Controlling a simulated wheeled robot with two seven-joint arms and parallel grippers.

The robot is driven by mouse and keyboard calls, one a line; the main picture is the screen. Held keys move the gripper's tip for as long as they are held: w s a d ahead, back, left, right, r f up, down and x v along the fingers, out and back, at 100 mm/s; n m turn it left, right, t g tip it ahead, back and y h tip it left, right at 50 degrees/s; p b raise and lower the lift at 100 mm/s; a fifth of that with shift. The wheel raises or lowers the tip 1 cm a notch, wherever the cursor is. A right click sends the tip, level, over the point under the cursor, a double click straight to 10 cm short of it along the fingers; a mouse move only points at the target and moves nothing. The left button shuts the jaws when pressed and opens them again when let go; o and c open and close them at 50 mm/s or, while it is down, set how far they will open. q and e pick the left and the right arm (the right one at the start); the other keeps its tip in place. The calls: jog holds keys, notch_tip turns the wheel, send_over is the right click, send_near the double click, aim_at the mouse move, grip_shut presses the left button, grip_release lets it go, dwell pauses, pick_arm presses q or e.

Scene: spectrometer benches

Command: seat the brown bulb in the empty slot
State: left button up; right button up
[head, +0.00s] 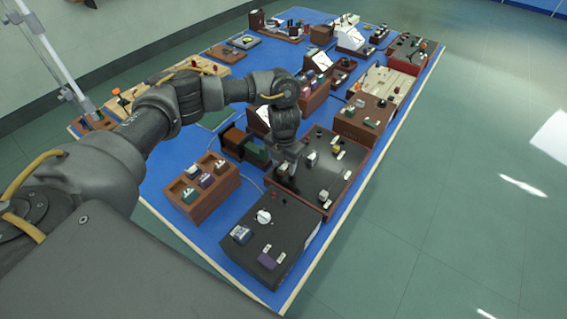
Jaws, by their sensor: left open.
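My left arm reaches in from the left, and its open gripper (285,166) points down over the left part of a dark-topped instrument box (318,170). Nothing clear shows between its fingers. A wooden rack (205,205) to the left of the gripper holds small labelled blocks: a green one (190,195), a purple one (206,181) and a reddish-brown one (221,167). I cannot tell whether the reddish-brown block is the brown bulb. I cannot make out the empty slot for certain; the gripper hides part of the box top. My right gripper is not in view.
A black box (285,225) with a white knob (264,217) stands at the near end of the blue bench (215,232). Dark green and brown blocks (245,145) stand between the rack and gripper. More instruments crowd the far bench. The green floor (440,190) at right is clear.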

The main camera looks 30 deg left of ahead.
pick_arm(q)
notch_tip(320, 180, up, 11)
dwell(0.5)
jog(key=shift+f, duration=0.1)
dwell(0.4)
